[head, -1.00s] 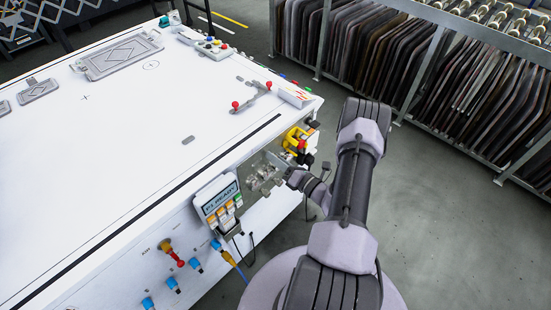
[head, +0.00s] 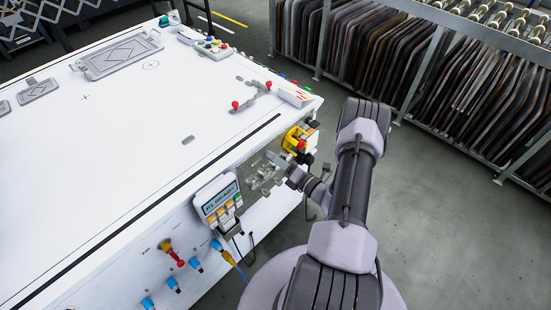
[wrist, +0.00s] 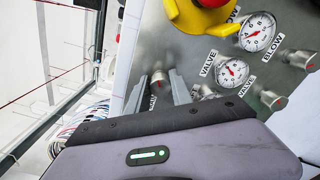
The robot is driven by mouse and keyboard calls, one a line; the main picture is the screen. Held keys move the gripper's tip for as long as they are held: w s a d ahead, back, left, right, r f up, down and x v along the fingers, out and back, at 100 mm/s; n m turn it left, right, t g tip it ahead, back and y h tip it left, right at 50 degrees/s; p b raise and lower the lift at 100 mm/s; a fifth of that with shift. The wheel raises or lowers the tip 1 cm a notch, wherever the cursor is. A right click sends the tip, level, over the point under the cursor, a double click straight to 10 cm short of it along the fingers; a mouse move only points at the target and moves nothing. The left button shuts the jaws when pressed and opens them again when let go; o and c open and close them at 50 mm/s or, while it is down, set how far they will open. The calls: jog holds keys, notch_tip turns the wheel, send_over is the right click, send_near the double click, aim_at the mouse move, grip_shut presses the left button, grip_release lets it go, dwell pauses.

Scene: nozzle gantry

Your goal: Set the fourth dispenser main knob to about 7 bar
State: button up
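The grey metal valve panel (head: 256,162) is on the side of the white table, with small knobs and gauges on it. In the wrist view, two white gauges (wrist: 232,72) (wrist: 257,32) have red needles and labels reading VALVE and BLOW. Silver knobs (wrist: 273,100) (wrist: 301,60) sit near them. My gripper (wrist: 157,92) is open at the panel, its grey fingers on either side of another silver knob (wrist: 158,77). I cannot tell whether they touch it. That knob's gauge is hidden, and I cannot tell which knob is the fourth. My gripper (head: 280,164) looks small in the head view.
A yellow-and-red emergency switch (head: 295,141) is beside the panel; its yellow body (wrist: 205,17) overhangs in the wrist view. A display pendant (head: 217,203) hangs left of the panel. Blue connectors and a red valve handle (head: 173,255) are farther left. The floor to the right is clear.

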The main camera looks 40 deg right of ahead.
jog(key=o, duration=0.4)
jog(key=s+d+p, duration=0.1)
jog(key=s+p, duration=0.2)
jog(key=s, duration=1.4)
jog(key=shift+s+d+p, duration=0.15)
jog(key=shift+s+p, duration=0.05)
jog(key=shift+p, duration=0.1)
